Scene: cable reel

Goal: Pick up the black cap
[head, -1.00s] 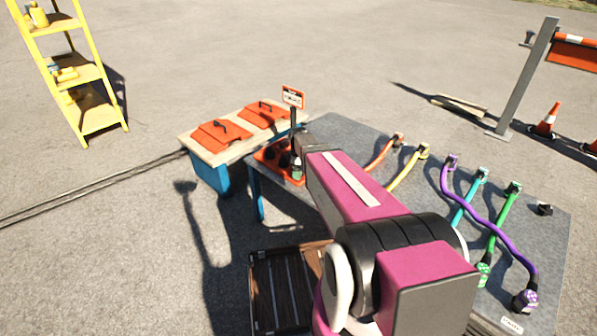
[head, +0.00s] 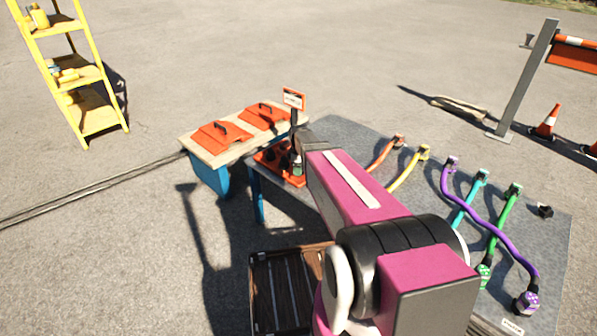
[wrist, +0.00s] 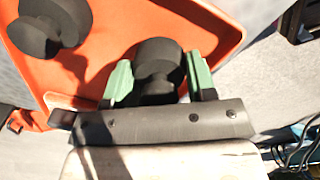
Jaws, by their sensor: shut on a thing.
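In the wrist view a black cap (wrist: 158,62) with a round top and narrower neck sits between the green fingers of my gripper (wrist: 158,82), which is shut on it. The cap is over the orange tray (wrist: 115,20); I cannot tell whether it still touches the tray. A second black cap (wrist: 48,25) stands in the tray to the left. In the head view the orange tray (head: 292,180) is at the left end of the grey table, and my arm partly hides it and the gripper.
Orange, yellow, purple, teal and green cables lie on the grey table (head: 340,135). A small black piece (head: 545,211) is at its right edge. A bench with orange lids (head: 222,135) adjoins on the left.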

